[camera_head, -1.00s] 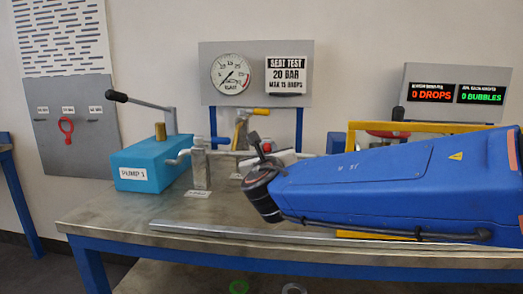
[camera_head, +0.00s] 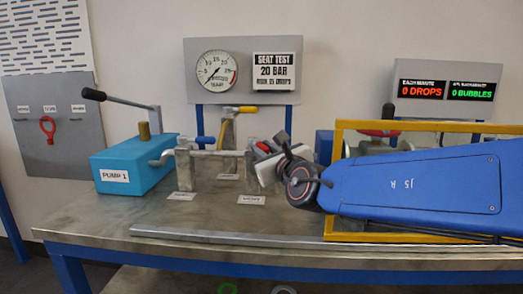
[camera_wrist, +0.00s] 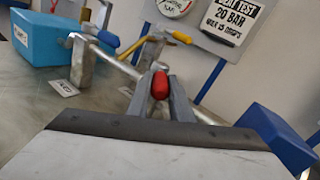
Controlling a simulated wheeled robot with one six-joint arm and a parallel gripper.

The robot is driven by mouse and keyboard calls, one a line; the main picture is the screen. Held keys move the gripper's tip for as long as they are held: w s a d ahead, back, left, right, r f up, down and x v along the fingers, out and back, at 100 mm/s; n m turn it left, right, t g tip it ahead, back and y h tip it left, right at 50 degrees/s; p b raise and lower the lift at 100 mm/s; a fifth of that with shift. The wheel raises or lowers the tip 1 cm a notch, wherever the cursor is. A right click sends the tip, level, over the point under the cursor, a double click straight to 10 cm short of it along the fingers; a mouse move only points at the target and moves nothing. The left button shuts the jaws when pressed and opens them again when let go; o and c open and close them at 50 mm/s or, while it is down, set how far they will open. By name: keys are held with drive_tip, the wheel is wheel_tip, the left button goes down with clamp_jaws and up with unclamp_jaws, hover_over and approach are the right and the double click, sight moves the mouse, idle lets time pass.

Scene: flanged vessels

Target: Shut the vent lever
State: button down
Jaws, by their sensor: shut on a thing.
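The vent lever shows as a red grip (camera_wrist: 160,85) between my gripper's grey fingers in the wrist view. Red also shows at the lever in the head view (camera_head: 281,138). My gripper (camera_wrist: 160,96) is shut on this red grip; the head view shows the gripper (camera_head: 266,148) at the pipework, above and right of the VENT label (camera_head: 251,199). The gripper's own body hides most of the lever's lower part. A blue-handled lever (camera_head: 205,139) and a yellow-handled lever (camera_head: 247,109) stand to the left, apart from my gripper.
A teal pump box (camera_head: 135,163) with a long black-tipped handle stands left. A yellow frame (camera_head: 430,127) stands right, around my arm. A gauge (camera_head: 217,71) and a sign (camera_head: 274,71) hang behind. Displays (camera_head: 449,90) read 0 drops and 0 bubbles. The front-left bench top is clear.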

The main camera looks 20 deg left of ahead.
drive_tip(key=shift+d+y, duration=0.1)
drive_tip(key=shift+y, duration=0.2)
idle(0.4)
drive_tip(key=c, duration=1.6)
unclamp_jaws()
drive_tip(key=shift+v, duration=3.7)
drive_tip(key=shift+d+r, duration=0.1)
drive_tip(key=shift+r, duration=0.05)
